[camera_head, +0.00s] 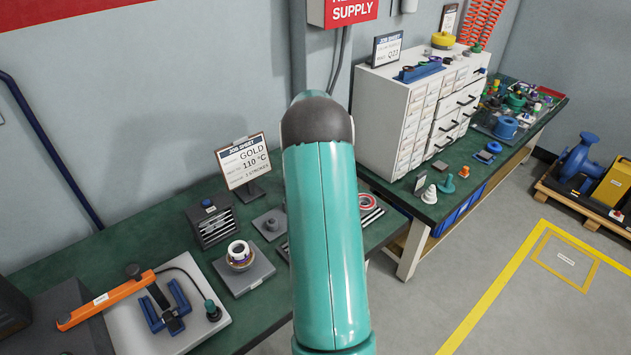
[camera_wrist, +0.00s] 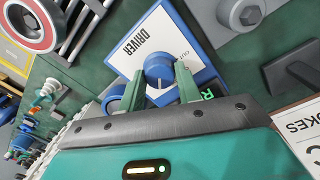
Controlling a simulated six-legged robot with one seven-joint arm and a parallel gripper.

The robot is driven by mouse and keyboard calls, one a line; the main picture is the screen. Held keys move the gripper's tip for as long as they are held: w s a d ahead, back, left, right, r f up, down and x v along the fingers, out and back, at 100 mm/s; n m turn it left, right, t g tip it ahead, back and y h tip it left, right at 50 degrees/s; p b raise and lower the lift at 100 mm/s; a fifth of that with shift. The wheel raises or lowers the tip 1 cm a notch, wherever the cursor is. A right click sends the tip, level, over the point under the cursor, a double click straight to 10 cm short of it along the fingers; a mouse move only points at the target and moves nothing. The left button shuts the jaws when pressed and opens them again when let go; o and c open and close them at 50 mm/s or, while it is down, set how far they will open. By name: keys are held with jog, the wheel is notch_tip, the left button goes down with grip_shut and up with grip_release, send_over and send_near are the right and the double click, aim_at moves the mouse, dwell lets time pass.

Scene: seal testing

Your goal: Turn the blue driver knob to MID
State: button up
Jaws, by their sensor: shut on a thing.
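The driver is a box with a blue rim and a white panel lettered DRIVER (camera_wrist: 137,42), at the top centre of the wrist view. Its round blue knob (camera_wrist: 157,66) sits low on the panel, with a pale pointer mark on its face. My gripper (camera_wrist: 160,74) has its two green fingers on either side of the knob and is shut on it. The knob's lower part and most position labels are hidden by the fingers and gripper body. A green display (camera_wrist: 207,94) shows partly beside the right finger. In the head view my arm hides the driver and gripper.
A blue ring (camera_wrist: 113,99) is beside the left finger. A GOLD 110 °C job sheet (camera_head: 243,162), a dark slotted block (camera_head: 211,222) and a grey plate with a ringed part (camera_head: 257,278) are left of my arm. A white drawer cabinet (camera_head: 385,104) stands behind right.

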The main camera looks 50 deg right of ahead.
jog(key=shift+w, duration=0.1)
jog(key=o, duration=1)
jog(key=shift+c, duration=0.2)
jog(key=shift+r, duration=0.1)
notch_tip(320, 180, up, 14)
jog(key=shift+w+a, duration=0.15)
jog(key=shift+a, duration=0.05)
